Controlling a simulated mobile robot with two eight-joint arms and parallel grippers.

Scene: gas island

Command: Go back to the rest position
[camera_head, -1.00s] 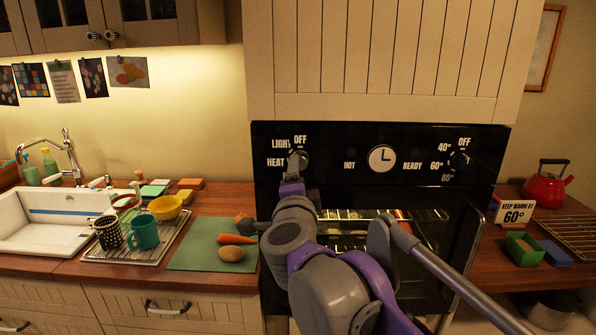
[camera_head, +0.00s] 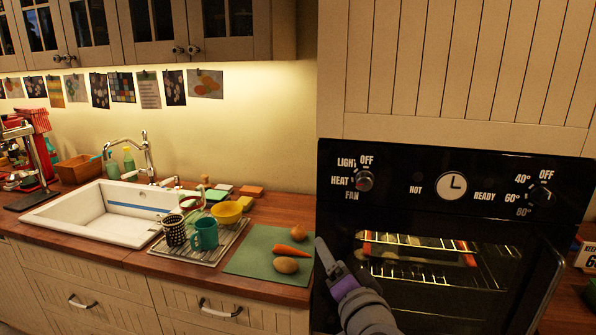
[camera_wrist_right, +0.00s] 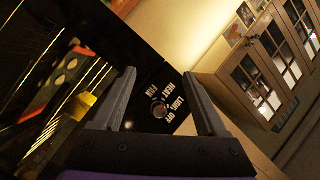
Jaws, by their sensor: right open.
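My right gripper (camera_head: 326,258) is in front of the black oven's left edge, below and left of the left knob. In the right wrist view my right gripper (camera_wrist_right: 158,78) has its two fingers wide apart with nothing between them. The left knob (camera_head: 364,180), labelled light, off, heat and fan, is clear of my fingers; it also shows in the wrist view (camera_wrist_right: 160,110). Its exact setting is hard to read. My left gripper is out of view.
The oven (camera_head: 450,240) is lit inside, with racks holding red and yellow items. To the left, a green mat (camera_head: 258,262) carries a carrot, a potato and an onion. A drying rack with cups and a white sink (camera_head: 100,215) stand further left. Wall cabinets hang above.

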